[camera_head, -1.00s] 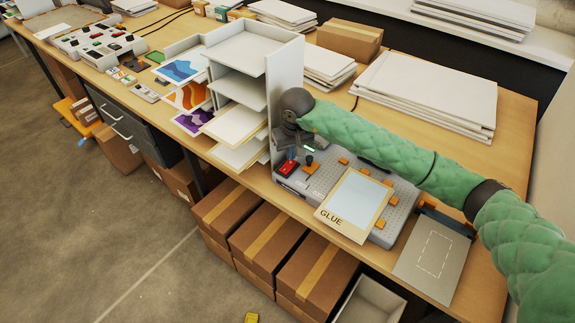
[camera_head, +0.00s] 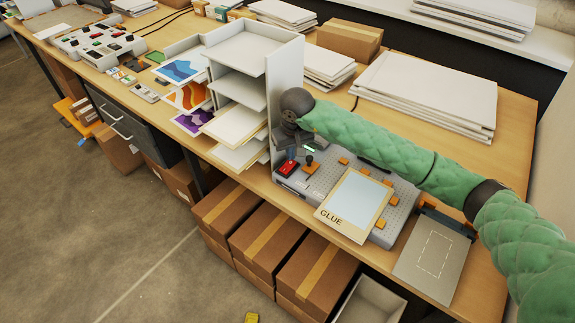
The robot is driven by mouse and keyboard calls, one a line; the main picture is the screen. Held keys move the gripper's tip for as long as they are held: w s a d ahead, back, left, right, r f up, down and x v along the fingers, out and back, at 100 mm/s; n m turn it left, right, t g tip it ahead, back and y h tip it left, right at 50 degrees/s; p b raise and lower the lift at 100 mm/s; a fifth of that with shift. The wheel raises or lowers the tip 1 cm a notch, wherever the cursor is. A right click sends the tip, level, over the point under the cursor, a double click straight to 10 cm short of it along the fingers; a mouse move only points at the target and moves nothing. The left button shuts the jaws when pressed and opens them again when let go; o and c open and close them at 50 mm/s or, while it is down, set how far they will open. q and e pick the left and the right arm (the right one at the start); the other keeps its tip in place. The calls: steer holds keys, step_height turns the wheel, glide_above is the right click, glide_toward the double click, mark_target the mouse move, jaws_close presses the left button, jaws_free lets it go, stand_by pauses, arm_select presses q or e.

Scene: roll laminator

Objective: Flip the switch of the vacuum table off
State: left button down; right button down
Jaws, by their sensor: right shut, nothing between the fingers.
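The vacuum table (camera_head: 401,208) is a grey perforated plate with orange clips, on the wooden bench right of the shelf rack. A red switch (camera_head: 288,168) sits at its left front corner, with a small black knob (camera_head: 310,160) beside it. My right arm, in a green quilted sleeve, reaches in from the right. My right gripper (camera_head: 291,150) points down at the table's left end, just behind the red switch. It is shut and looks empty; its fingertips are small and partly hidden, so contact with the switch cannot be told. My left gripper is not in view.
A sheet marked GLUE (camera_head: 355,200) lies on the table's front. The shelf rack (camera_head: 284,95) stands close left of my right gripper. A grey board (camera_head: 435,257) lies at right, paper stacks (camera_head: 428,95) behind. Cardboard boxes (camera_head: 270,240) stand below the bench edge.

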mark_target(291, 162)
steer(key=shift+f+b, duration=0.9)
steer(key=shift+b, duration=0.15)
stand_by(0.9)
steer(key=shift+r, duration=0.1)
steer(key=shift+r+b, duration=0.55)
steer(key=shift+r, duration=2.95)
